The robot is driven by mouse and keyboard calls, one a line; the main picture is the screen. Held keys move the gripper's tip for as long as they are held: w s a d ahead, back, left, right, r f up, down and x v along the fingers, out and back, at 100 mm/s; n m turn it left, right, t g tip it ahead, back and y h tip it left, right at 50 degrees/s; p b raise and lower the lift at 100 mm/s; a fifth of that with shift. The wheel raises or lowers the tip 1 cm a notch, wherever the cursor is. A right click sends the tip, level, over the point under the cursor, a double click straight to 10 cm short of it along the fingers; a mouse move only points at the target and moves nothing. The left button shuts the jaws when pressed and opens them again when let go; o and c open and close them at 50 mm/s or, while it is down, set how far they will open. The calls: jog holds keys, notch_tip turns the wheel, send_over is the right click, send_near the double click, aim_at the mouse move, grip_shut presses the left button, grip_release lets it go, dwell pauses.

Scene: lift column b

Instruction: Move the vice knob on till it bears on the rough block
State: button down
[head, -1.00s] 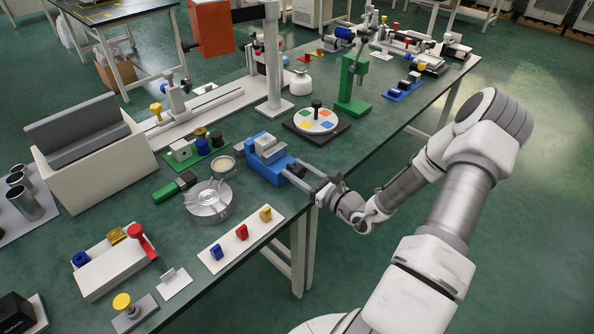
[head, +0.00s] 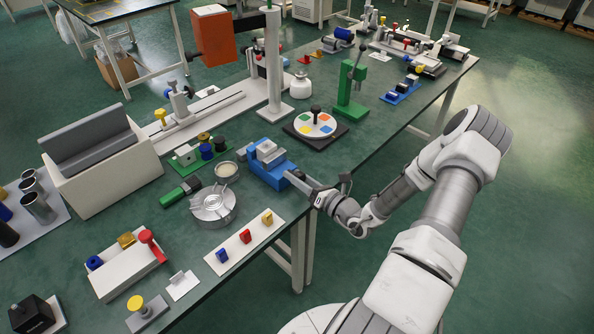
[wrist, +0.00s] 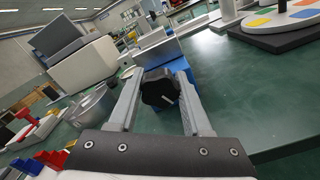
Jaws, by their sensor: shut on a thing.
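The vice (head: 264,176) is a blue body with pale grey parts on top, near the front edge of the bench in the head view. A pale block (head: 267,147), which looks like the rough block, sits among those parts; whether the moving jaw touches it I cannot tell. My gripper (head: 293,177) reaches the vice from the right. In the wrist view the black lobed vice knob (wrist: 160,88) lies between the two fingers of my gripper (wrist: 161,84), which is shut on it. A pale grey upright plate (wrist: 157,52) stands behind the knob; the block is not clear there.
A colored dial on a black base (head: 316,126) stands behind and right. A white strip with colored pegs (head: 244,240) lies in front.

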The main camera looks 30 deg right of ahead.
jog(key=m+p, duration=0.2)
jog(key=m, duration=0.1)
jog(key=shift+r+m, duration=0.15)
jog(key=shift+m, duration=0.15)
jog(key=m+p, duration=0.1)
jog(key=m, duration=0.2)
jog(key=shift+m, duration=0.3)
jog(key=m+p, duration=0.1)
jog(key=m, duration=0.2)
jog(key=shift+m, duration=0.3)
jog(key=shift+m+p, duration=0.6)
jog(key=shift+m, duration=1)
jog(key=shift+f+m, duration=0.2)
jog(key=shift+m, duration=0.1)
jog(key=shift+c, duration=1.7)
grip_release()
